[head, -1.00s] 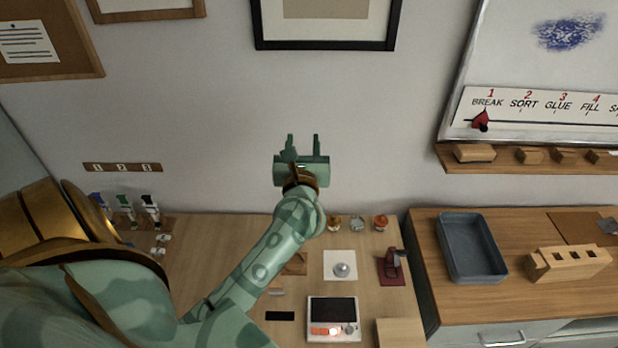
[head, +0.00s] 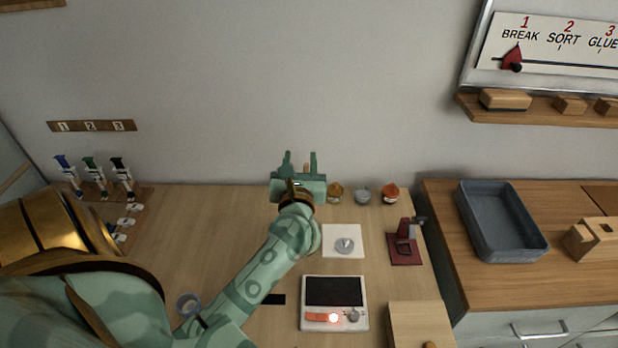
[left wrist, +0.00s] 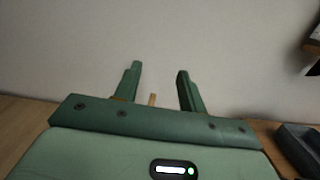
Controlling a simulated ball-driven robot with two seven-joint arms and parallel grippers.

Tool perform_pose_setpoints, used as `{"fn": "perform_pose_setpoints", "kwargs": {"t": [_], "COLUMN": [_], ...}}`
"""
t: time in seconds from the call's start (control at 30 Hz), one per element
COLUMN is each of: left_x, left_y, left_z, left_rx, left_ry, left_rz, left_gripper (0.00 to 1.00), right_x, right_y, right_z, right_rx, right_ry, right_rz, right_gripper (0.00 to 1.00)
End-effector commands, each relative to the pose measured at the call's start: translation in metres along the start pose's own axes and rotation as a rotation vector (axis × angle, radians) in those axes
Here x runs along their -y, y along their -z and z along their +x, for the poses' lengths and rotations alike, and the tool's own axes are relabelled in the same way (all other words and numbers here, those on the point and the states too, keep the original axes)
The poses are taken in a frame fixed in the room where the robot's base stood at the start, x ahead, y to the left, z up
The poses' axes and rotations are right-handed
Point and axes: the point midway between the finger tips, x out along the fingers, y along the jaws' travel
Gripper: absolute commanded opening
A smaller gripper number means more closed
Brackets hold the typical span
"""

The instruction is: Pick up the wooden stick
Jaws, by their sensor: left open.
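My left gripper (head: 300,160) is open, its two fingers pointing away toward the wall; it also shows in the left wrist view (left wrist: 159,72). A small upright tan piece, which looks like the wooden stick (head: 306,168), shows between the fingers, nearer the right one in the head view. In the left wrist view the tip of the stick (left wrist: 152,99) rises between the fingers, apart from both. Its lower part is hidden behind my gripper. My right gripper is not in view.
Small jars (head: 362,195) stand right of my gripper. A white pad (head: 328,232), a scale (head: 335,291) and a dark red stand (head: 404,244) are on the table. Pipettes (head: 92,177) stand at the left. A grey tray (head: 500,222) is on the right counter.

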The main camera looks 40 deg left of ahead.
Motion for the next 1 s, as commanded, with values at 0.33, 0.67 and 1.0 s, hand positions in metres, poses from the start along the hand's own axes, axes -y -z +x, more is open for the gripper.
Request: {"fn": "perform_pose_setpoints", "kwargs": {"t": [0.33,0.67,1.0], "left_x": [0.01,0.01,0.011], "left_y": [0.127,0.135,0.14], "left_z": [-0.002,0.032,0.102], "left_rx": [-0.051,-0.05,-0.053], "left_ry": [0.005,0.003,0.004], "left_rz": [0.042,0.046,0.046], "left_gripper": [0.41,0.41,0.41], "right_x": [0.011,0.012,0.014], "right_y": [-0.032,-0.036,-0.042], "right_z": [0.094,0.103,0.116], "right_rx": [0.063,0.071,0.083], "right_ry": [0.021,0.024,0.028], "right_rz": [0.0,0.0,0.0], "right_gripper": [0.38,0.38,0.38]}}
